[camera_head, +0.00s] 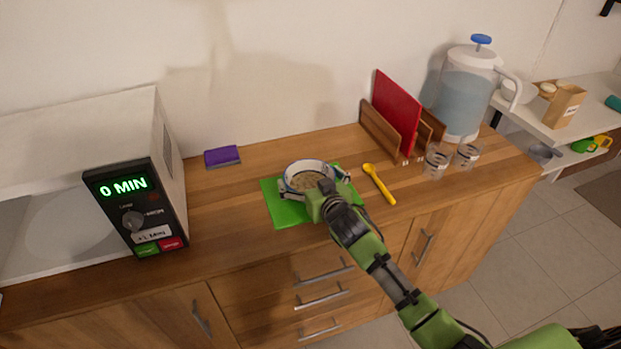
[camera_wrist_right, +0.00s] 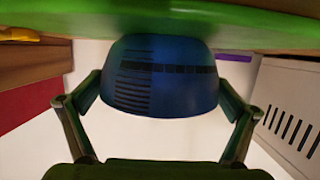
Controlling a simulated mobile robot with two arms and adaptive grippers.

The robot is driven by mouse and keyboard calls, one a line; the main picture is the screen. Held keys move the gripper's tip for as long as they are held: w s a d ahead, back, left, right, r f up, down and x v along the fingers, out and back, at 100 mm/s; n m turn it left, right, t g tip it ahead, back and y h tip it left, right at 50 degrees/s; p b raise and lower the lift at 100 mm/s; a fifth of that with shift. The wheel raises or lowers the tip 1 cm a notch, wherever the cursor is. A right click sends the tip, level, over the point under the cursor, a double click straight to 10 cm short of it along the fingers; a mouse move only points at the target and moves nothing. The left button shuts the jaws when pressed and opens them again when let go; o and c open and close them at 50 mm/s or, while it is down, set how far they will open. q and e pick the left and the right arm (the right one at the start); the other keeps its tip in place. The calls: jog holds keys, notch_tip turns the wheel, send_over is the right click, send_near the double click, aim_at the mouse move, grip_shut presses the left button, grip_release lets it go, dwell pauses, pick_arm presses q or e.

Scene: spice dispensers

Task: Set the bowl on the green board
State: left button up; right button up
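The bowl (camera_head: 307,181), white inside with a blue band and a pale grainy filling, is upright over the green board (camera_head: 285,214) on the wooden counter. In the right wrist view the bowl's dark blue outside (camera_wrist_right: 160,85) shows close against the board (camera_wrist_right: 200,32), with no clear gap. My right gripper (camera_head: 316,184) reaches in from the front, with one finger on each side of the bowl. In the wrist view both fingers (camera_wrist_right: 162,92) appear to press on the bowl's sides. My left gripper is out of view.
A microwave (camera_head: 145,210) stands at the left and a purple sponge (camera_head: 222,156) behind. A yellow spoon (camera_head: 379,184) lies right of the board. Farther right are a rack with a red board (camera_head: 397,112), two glass jars (camera_head: 437,160) and a water dispenser (camera_head: 466,92).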

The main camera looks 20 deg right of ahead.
jog(key=shift+r, duration=0.2)
jog(key=shift+s, duration=0.35)
jog(key=v, duration=1.1)
jog(key=shift+s+r, duration=0.1)
